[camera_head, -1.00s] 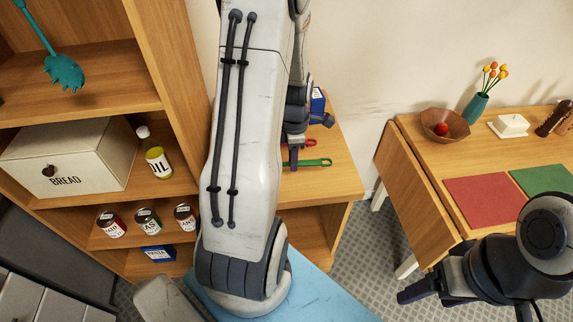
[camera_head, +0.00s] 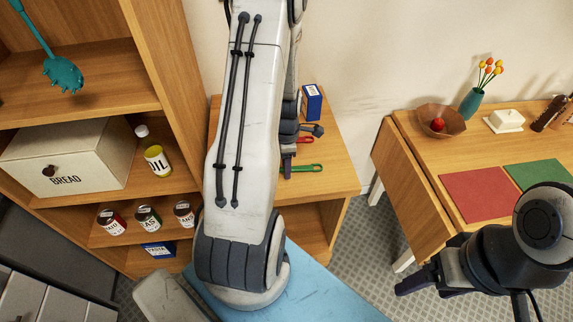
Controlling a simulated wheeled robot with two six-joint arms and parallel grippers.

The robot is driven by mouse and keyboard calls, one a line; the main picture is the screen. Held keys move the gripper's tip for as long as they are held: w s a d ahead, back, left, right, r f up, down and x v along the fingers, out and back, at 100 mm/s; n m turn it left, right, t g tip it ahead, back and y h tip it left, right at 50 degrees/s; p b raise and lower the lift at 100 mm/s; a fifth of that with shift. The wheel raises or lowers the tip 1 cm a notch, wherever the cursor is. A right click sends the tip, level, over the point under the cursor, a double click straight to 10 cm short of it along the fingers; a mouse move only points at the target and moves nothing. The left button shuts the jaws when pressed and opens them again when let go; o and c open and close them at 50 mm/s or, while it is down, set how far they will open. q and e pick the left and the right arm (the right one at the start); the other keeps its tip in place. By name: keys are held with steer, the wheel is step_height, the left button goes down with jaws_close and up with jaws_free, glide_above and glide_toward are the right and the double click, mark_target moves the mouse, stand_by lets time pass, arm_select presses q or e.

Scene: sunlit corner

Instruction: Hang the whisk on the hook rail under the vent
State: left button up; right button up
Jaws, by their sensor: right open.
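A green handle (camera_head: 303,168) with a hole in its end lies on the wooden counter, its other end behind my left arm. A red handle (camera_head: 306,140) lies just above it, mostly hidden by my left gripper. I cannot tell which, if either, belongs to the whisk; no wire loops show. My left gripper (camera_head: 300,143) is low over these handles, partly hidden by its own arm; its jaw opening is unclear. My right gripper (camera_head: 428,287) is open and empty at the lower right, over the floor by the table. The hook rail and vent are not recognisable in view.
A blue box (camera_head: 312,104) stands at the back of the counter (camera_head: 335,170), close to my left gripper. Left is a shelf with a bread box (camera_head: 75,160), an oil bottle (camera_head: 157,160) and cans. A teal utensil (camera_head: 62,72) hangs above. The table (camera_head: 425,165) holds a bowl (camera_head: 430,123).

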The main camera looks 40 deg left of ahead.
stand_by(0.3)
arm_select(q)
steer(key=shift+r, duration=0.1)
step_height(320, 180, up, 10)
steer(key=b, duration=0.2)
steer(key=shift+a+r, duration=0.15)
steer(key=s+d+r+m, duration=0.1)
steer(key=d+r+m, duration=0.1)
steer(key=d+m, duration=0.6)
steer(key=d+r+m, duration=0.3)
steer(key=d+m, duration=0.4)
steer(key=d, duration=0.3)
steer(key=s+d+r+m+h, duration=0.1)
steer(key=s+d+r+m, duration=0.1)
steer(key=s+d+m, duration=1.2)
steer(key=m, duration=0.5)
steer(key=shift+r+m, duration=0.15)
steer(key=shift+m, duration=0.15)
steer(key=shift+s+m, duration=0.3)
steer(key=shift+s, duration=0.05)
